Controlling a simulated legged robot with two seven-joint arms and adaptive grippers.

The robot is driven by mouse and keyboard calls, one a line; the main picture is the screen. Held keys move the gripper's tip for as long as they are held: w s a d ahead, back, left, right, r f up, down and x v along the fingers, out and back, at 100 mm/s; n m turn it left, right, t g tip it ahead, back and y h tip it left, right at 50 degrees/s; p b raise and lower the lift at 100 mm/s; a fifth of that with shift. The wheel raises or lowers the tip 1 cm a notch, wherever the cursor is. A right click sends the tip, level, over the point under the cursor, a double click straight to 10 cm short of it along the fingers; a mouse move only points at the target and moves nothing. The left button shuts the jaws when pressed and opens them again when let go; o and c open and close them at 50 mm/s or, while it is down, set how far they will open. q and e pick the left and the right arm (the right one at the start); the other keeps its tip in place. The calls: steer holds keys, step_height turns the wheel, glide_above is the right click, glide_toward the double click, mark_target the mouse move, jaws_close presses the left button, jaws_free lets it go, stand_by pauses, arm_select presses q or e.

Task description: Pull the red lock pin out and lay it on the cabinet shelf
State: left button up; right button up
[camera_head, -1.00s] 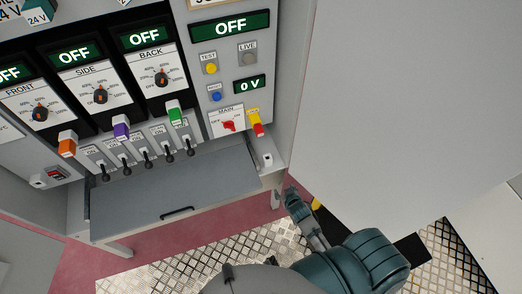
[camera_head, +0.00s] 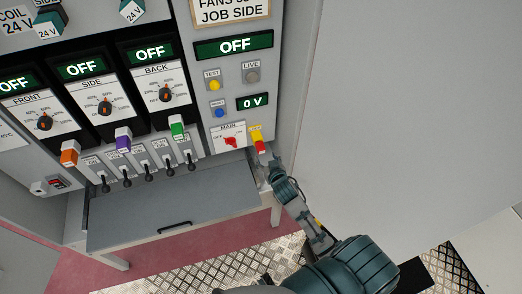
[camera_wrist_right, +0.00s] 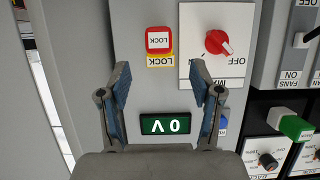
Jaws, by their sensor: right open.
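The red lock pin (camera_head: 260,147) sits in its yellow LOCK mount at the lower right of the cabinet panel, beside the red MAIN switch (camera_head: 231,142). In the right wrist view the pin (camera_wrist_right: 159,39) is a red block with a white LOCK label, ahead of the fingers. My right gripper (camera_head: 271,165) is just below the pin in the head view. In the wrist view its two fingers (camera_wrist_right: 162,85) are apart and empty, with the pin beyond the tips. The grey cabinet shelf (camera_head: 170,200) juts out below the panel. My left gripper is not in view.
Several black levers (camera_head: 148,172) stand along the shelf's back edge. Orange, purple and green plugs (camera_head: 177,128) stick out above them. A large plain grey panel (camera_head: 400,110) is close on the right. The shelf top is bare.

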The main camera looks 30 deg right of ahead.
mark_target(262, 151)
steer(key=x, duration=0.8)
steer(key=shift+w+d+f, duration=0.1)
steer(key=shift+w+d, duration=0.05)
steer(key=shift+d, duration=0.05)
steer(key=shift+a, duration=0.1)
jaws_close()
steer(key=shift+s+a+p, duration=0.1)
steer(key=shift+s+p, duration=0.3)
steer(key=shift+s, duration=0.2)
